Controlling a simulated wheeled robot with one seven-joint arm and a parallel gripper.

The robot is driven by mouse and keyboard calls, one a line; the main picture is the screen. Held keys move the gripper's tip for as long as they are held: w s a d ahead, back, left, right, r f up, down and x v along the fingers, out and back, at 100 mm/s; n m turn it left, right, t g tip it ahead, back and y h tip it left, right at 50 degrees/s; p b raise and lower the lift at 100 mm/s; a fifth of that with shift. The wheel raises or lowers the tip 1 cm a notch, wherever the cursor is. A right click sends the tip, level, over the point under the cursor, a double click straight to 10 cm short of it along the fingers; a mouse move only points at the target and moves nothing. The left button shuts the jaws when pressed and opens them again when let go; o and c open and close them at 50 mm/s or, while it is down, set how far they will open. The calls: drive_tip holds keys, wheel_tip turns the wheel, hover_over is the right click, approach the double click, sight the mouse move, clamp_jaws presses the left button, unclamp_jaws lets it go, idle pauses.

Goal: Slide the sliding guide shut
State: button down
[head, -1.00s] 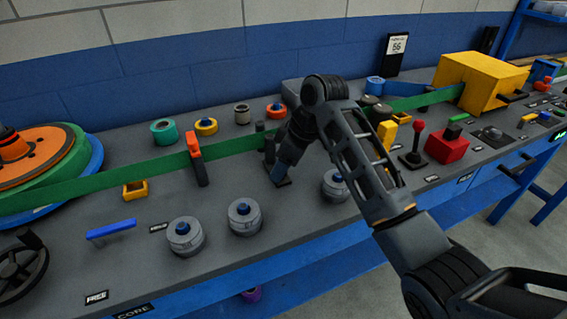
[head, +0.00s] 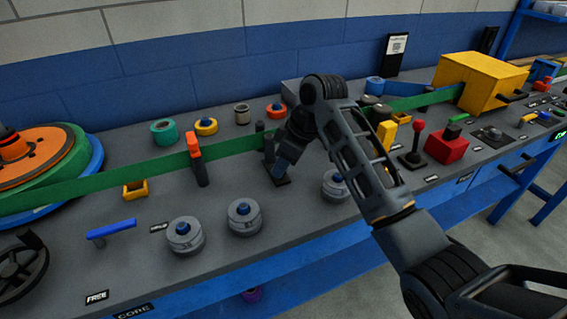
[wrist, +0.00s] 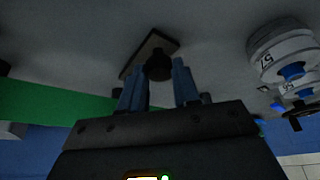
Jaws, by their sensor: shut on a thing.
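The sliding guide (head: 268,151) looks to be the dark upright piece beside the green strip, in the middle of the bench. A small dark base plate (head: 283,182) lies at its foot. My gripper (head: 277,171) points down there, and my arm hides part of the guide. In the wrist view, the blue fingers of my gripper (wrist: 160,78) are shut on a dark round knob (wrist: 158,66), which stands on a plate with a pale edge (wrist: 142,53). How far the guide is from the strip I cannot tell.
The green strip (head: 100,182) runs from the reel (head: 88,165) to the yellow box (head: 480,80). An orange-topped post (head: 195,150) stands left of my gripper. Grey weights (head: 244,217) sit in front. A red block (head: 446,146) and a red-knobbed lever (head: 416,145) stand to the right.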

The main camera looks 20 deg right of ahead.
drive_tip(key=shift+w, duration=0.9)
drive_tip(key=shift+r, duration=0.1)
drive_tip(key=c, duration=0.8)
unclamp_jaws()
drive_tip(key=shift+v, duration=3.85)
